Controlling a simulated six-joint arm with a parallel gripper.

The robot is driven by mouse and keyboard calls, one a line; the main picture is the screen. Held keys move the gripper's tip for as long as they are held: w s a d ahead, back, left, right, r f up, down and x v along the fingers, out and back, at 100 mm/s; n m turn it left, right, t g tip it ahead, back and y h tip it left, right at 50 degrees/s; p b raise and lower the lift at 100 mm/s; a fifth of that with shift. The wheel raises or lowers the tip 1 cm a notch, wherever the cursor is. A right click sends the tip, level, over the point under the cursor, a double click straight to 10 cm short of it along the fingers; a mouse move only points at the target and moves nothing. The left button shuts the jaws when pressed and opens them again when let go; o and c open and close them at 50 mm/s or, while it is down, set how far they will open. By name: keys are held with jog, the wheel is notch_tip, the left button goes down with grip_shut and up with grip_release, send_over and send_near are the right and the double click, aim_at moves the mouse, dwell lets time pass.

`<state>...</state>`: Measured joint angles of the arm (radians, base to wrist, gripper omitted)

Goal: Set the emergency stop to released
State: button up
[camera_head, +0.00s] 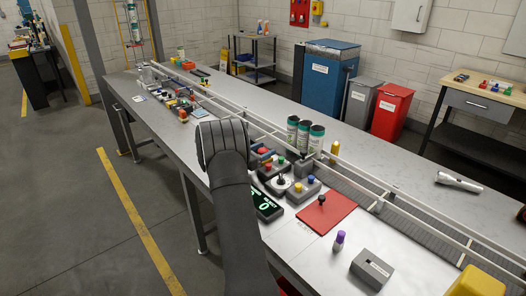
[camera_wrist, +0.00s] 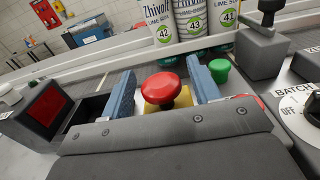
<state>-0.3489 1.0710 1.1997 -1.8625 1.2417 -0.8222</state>
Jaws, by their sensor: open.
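The emergency stop is a red mushroom button (camera_wrist: 161,88) on a yellow base (camera_wrist: 171,108), in the middle of the wrist view. My gripper (camera_wrist: 162,84) is open, with one blue-grey finger on the left of the red button and one on the right. Small gaps show between the fingers and the button cap. Whether the button is pressed in or raised I cannot tell for certain. In the head view my dark arm covers part of the control area and hides my fingertips.
A green button (camera_wrist: 219,70) stands just right of the right finger. A BATCH dial (camera_wrist: 306,106) and a black-knobbed lever (camera_wrist: 265,45) are further right.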

grip_shut()
jog(key=shift+r, duration=0.95)
grip_release()
jog(key=v, duration=1.7)
jog(key=shift+s+a+r, duration=0.1)
jog(key=shift+s+a, duration=0.05)
jog(key=shift+a, duration=0.05)
jog(key=shift+d, duration=0.1)
